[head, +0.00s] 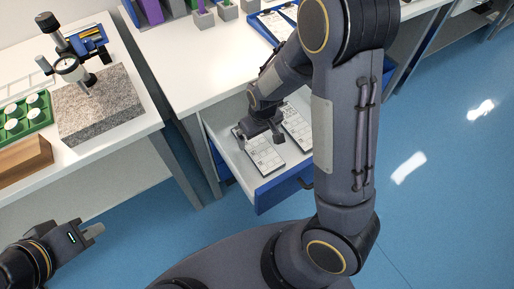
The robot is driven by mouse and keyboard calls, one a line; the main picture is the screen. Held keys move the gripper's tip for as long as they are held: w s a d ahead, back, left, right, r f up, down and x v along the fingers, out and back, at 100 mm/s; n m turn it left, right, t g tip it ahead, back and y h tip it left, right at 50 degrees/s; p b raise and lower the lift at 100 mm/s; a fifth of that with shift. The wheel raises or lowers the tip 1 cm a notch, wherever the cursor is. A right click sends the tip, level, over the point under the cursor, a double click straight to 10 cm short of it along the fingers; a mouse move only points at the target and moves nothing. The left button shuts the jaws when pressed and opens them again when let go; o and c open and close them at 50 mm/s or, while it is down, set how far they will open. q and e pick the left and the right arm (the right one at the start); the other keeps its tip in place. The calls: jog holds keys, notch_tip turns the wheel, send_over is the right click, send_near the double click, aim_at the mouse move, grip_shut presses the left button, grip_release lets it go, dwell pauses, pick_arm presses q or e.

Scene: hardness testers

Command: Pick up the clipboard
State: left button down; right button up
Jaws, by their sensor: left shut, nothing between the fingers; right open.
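An open drawer (292,184) with a blue front holds two flat clipboards with printed white sheets. One clipboard (265,155) lies at the left in the drawer, the other clipboard (297,126) lies to its right, partly hidden by my arm. My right gripper (259,139) is open, low over the top part of the left clipboard; whether it touches the clipboard I cannot tell. My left gripper (97,231) is shut and empty at the lower left, over the floor and away from the drawer.
More clipboards (262,31) lie on the white table (196,70) above the drawer. On the left table stand a granite block (98,108) with a gauge stand, a green tray (22,118) and a wooden block (24,160). Blue floor is clear at the right.

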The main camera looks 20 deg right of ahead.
aim_at(257, 146)
jog(key=f, duration=0.3)
jog(key=w+f+b, duration=0.1)
jog(key=f, duration=0.2)
jog(key=shift+w+f, duration=0.1)
jog(key=shift+f, duration=0.05)
jog(key=c, duration=1.2)
